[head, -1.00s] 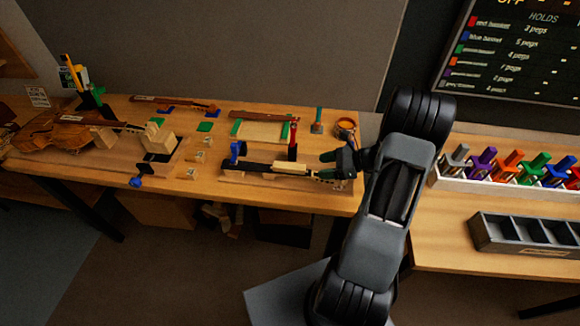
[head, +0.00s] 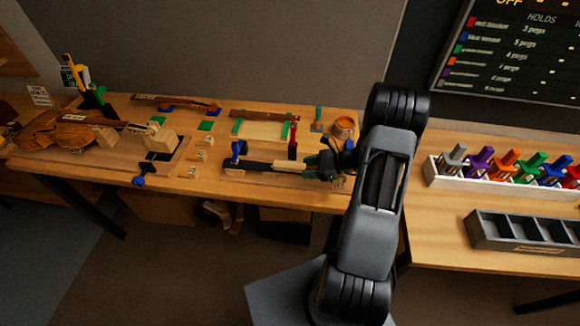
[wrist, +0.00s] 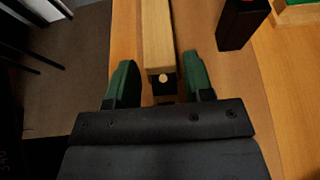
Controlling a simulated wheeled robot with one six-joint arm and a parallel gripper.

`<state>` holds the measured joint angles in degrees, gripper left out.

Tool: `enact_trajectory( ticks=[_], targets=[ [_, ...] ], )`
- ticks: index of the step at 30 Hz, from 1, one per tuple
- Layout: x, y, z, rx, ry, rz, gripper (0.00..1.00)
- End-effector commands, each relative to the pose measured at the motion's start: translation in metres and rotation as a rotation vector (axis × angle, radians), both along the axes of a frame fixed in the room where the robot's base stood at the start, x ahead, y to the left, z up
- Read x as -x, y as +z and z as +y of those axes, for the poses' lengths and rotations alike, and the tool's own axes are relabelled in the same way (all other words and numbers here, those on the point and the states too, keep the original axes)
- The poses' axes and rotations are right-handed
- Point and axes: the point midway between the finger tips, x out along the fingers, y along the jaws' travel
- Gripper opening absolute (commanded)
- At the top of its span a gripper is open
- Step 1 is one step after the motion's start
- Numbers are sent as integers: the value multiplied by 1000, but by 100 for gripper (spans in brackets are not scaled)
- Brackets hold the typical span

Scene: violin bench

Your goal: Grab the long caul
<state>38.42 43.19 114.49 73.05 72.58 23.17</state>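A long pale wooden bar (wrist: 156,30), which may be the long caul, runs away from my gripper (wrist: 158,66) in the wrist view. Its near end lies between the two green fingers, with a gap on each side. The fingers are open and do not appear to touch it. A dark part with a small round pale spot shows at the bar's near end. In the head view the pale bar (head: 288,167) lies in line with a black strip, and my gripper (head: 322,163) is at its right end, partly hiding it.
A dark post with a red top (wrist: 243,18) stands right of the bar; it also shows in the head view (head: 292,140). A blue clamp-like part (head: 238,150) stands at the bar's left. An orange-brown pot (head: 343,127) is behind my gripper. The bench's front edge is close.

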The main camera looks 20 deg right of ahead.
Motion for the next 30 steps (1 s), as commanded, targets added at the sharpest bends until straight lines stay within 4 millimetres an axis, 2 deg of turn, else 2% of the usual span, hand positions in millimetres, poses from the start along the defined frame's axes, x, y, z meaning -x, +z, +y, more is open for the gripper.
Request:
enact_trajectory(
  ticks=[2, 12, 23, 29, 30],
  targets=[
    [0, 0, 0, 0, 0, 0, 40],
    [0, 0, 0, 0, 0, 0, 8],
    [0, 6, 0, 1, 0, -2, 8],
    [0, 32, 0, 5, 1, -5, 8],
    [2, 38, 5, 3, 2, -4, 8]
  ],
)
